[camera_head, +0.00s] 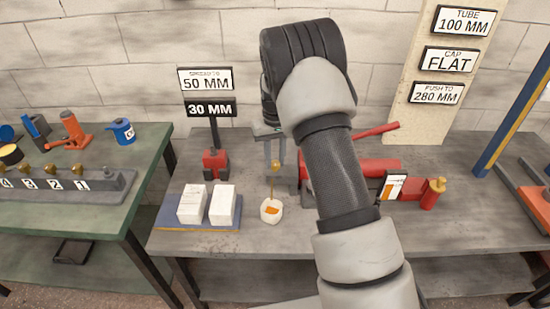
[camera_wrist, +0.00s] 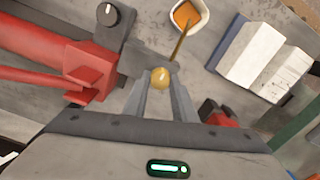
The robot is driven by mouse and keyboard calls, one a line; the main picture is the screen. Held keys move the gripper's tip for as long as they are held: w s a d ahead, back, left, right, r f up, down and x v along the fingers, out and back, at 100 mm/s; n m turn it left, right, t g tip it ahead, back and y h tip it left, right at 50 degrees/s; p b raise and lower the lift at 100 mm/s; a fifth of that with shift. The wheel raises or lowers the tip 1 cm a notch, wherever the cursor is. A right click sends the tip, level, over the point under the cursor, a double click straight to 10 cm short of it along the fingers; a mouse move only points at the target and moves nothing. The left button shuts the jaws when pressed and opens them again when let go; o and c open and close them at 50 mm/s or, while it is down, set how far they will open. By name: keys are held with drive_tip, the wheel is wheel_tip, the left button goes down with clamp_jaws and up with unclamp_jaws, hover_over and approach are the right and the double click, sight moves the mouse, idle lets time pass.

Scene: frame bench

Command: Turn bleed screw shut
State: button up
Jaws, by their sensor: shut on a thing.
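A round brass knob, which looks like the bleed screw (camera_wrist: 161,77), sits between my fingertips in the wrist view. It is at the end of a grey block (camera_wrist: 133,62) joined to the red cylinder body (camera_wrist: 40,45). My gripper (camera_wrist: 163,92) is shut on this knob from above. In the head view my gripper (camera_head: 275,148) points down over the brass knob (camera_head: 275,166). My arm hides much of the red body (camera_head: 380,168) there. The knob's turn angle and thread are hidden.
A white cup (camera_head: 271,210) with orange contents and a thin stick stands close in front of the knob. Two white blocks (camera_head: 222,204) lie on a blue tray to its left. A red lever (camera_head: 375,130) sticks out right of my arm. A black dial (camera_wrist: 107,14) is nearby.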

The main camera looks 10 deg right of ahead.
sight(275, 163)
drive_tip(key=shift+m, duration=0.4)
drive_tip(key=o, duration=1)
drive_tip(key=shift+o, duration=0.2)
drive_tip(key=shift+r, duration=0.1)
wheel_tip(275, 163, up, 17)
drive_tip(key=p, duration=0.1)
drive_tip(key=shift+r+p, duration=0.15)
drive_tip(key=shift+p, duration=0.2)
